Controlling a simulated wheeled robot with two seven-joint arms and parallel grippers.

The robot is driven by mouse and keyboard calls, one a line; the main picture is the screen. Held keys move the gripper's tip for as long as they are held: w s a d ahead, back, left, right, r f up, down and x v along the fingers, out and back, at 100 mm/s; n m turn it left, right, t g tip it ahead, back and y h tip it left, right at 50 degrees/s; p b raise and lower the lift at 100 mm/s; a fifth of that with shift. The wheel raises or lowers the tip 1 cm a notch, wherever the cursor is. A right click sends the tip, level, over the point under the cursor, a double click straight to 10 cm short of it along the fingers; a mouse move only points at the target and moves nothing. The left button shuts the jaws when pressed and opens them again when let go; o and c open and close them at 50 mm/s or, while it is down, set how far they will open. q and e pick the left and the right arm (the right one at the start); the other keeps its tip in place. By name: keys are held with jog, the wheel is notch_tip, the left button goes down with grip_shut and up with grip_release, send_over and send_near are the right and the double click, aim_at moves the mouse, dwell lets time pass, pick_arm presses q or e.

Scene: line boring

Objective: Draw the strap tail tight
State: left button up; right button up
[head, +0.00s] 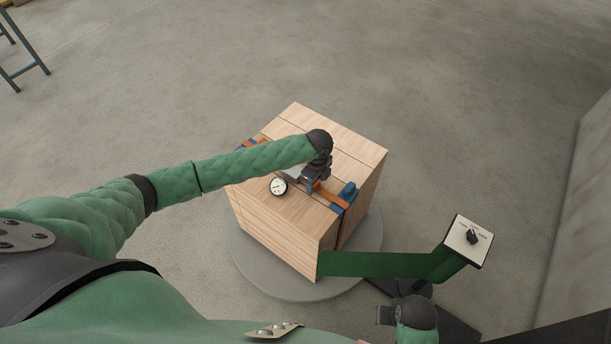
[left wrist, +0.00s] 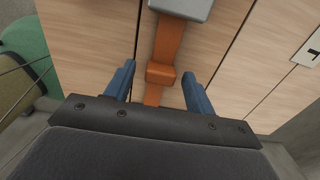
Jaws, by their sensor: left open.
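An orange strap (head: 333,197) runs across the top of a wooden crate (head: 283,232), over a blue corner piece (head: 347,194). In the left wrist view the strap (left wrist: 168,40) comes out of a grey buckle (left wrist: 183,8) and carries a thicker orange tab (left wrist: 160,74). My left gripper (head: 313,187) is over the crate top, partly hiding the strap and buckle. Its blue fingers (left wrist: 159,85) are open, one on each side of the strap by the tab, with gaps showing. My right gripper (head: 385,315) is low at the right, away from the crate; its jaws are unclear.
The crate stands on a round grey base (head: 262,280). A green arm with a knob panel (head: 468,240) reaches out to the right.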

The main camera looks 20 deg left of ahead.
pick_arm(q)
jog(key=shift+r+p, duration=3.45)
jog(key=shift+r, duration=0.45)
jog(key=shift+r+p, duration=0.1)
jog(key=shift+p, duration=0.35)
